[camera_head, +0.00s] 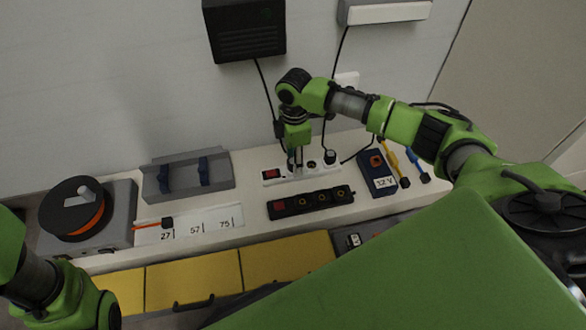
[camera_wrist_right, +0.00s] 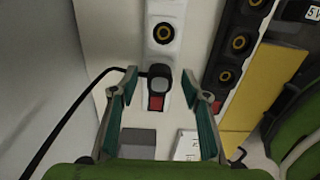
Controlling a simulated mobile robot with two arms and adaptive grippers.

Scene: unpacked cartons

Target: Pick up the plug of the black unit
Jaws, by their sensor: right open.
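The black unit (camera_head: 245,30) hangs on the wall at the top of the head view. Its black cord runs down to a plug seated in the white power strip (camera_head: 271,175), close to the red switch. My right gripper (camera_head: 297,166) is over this end of the strip and partly hides the plug. In the right wrist view the dark plug (camera_wrist_right: 160,78) lies between the two fingertips of my open gripper (camera_wrist_right: 160,84), with its cord leaving to the left. Finger contact cannot be told. My left arm shows at the lower left, its gripper out of view.
A white unit (camera_head: 388,13) has its own cord and plug (camera_head: 330,157) on the same strip. A black power strip (camera_head: 310,201) lies in front. A blue 12 V box (camera_head: 378,174), grey holder (camera_head: 188,177) and cable reel (camera_head: 73,208) stand nearby.

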